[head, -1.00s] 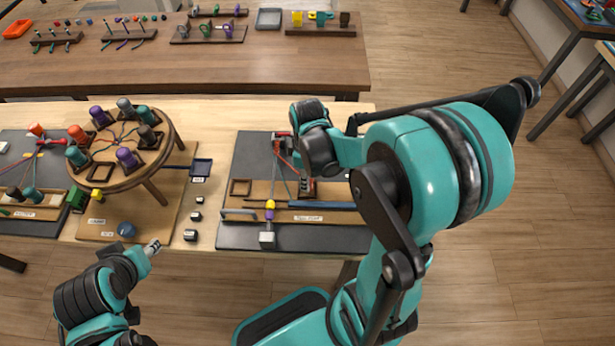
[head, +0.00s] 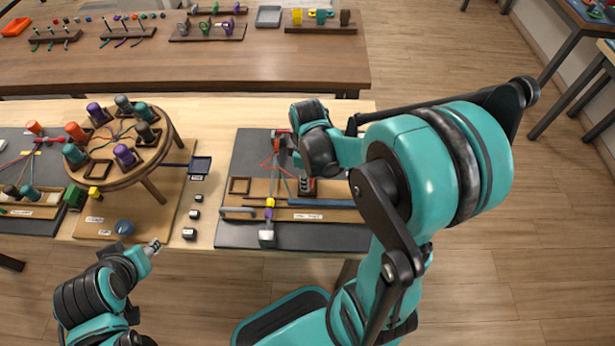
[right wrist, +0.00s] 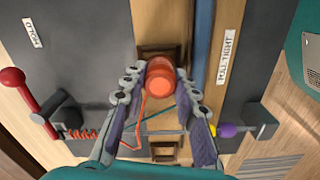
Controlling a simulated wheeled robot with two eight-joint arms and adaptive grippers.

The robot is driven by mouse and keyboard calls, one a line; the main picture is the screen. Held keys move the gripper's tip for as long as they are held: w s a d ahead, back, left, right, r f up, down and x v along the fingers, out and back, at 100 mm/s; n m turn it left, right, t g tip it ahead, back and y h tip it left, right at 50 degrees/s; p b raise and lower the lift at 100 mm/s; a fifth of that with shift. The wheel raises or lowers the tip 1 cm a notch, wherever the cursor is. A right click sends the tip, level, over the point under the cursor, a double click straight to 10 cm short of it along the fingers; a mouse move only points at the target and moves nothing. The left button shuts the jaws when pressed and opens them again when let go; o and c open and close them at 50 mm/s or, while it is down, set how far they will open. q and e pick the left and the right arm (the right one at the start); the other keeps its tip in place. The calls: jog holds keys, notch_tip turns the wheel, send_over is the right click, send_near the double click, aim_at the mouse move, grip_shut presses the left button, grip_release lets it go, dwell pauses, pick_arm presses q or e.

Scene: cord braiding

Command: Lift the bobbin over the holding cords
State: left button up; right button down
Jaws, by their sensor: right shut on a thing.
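An orange-red bobbin (right wrist: 160,80) sits between the fingers of my right gripper (right wrist: 160,92), which is shut on it. In the right wrist view it is above a dark square holder (right wrist: 152,48); I cannot tell how far above. A red cord (right wrist: 139,122) runs from the bobbin toward the bottom, close to a teal cord (right wrist: 148,132) that crosses between the fingers.
A red-knobbed lever (right wrist: 13,80) stands at the far side, with a coiled red cord beside it. Yellow and purple beads (head: 269,208) are at the near side. A second square holder (head: 240,186) is empty. A round braiding stand (head: 146,176) with several bobbins stands left.

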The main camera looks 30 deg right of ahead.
jog(key=shift+f, duration=0.15)
jog(key=c, duration=1.1)
grip_release()
notch_tip(320, 180, up, 12)
